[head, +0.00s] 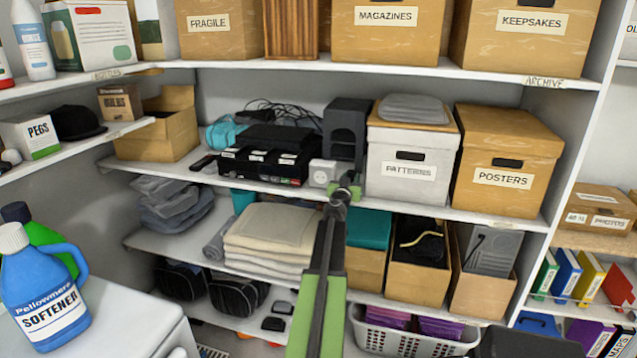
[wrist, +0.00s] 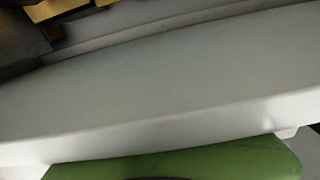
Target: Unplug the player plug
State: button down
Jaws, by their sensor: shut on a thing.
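The white socket block (head: 322,173) stands on the middle shelf, right of a stack of black devices (head: 265,163) with small white labels too small to read. Which device is the player, I cannot tell. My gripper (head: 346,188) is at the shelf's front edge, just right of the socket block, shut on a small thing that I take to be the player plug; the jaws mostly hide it. Whether the plug is still in the socket, I cannot tell. In the wrist view a green finger (wrist: 180,164) shows below a pale surface that fills the picture.
Dark cables (head: 280,112) lie tangled behind the devices. The white PATTERNS box (head: 408,150) and the POSTERS box (head: 505,150) stand close on the right. The shelf above limits height. Folded towels (head: 270,230) lie below.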

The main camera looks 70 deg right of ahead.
jog(key=shift+f, duration=0.1)
jog(key=c, duration=0.9)
grip_release()
jog(key=shift+c, duration=0.2)
jog(key=shift+a, duration=0.15)
jog(key=s+a, duration=0.1)
jog(key=a, duration=1.6)
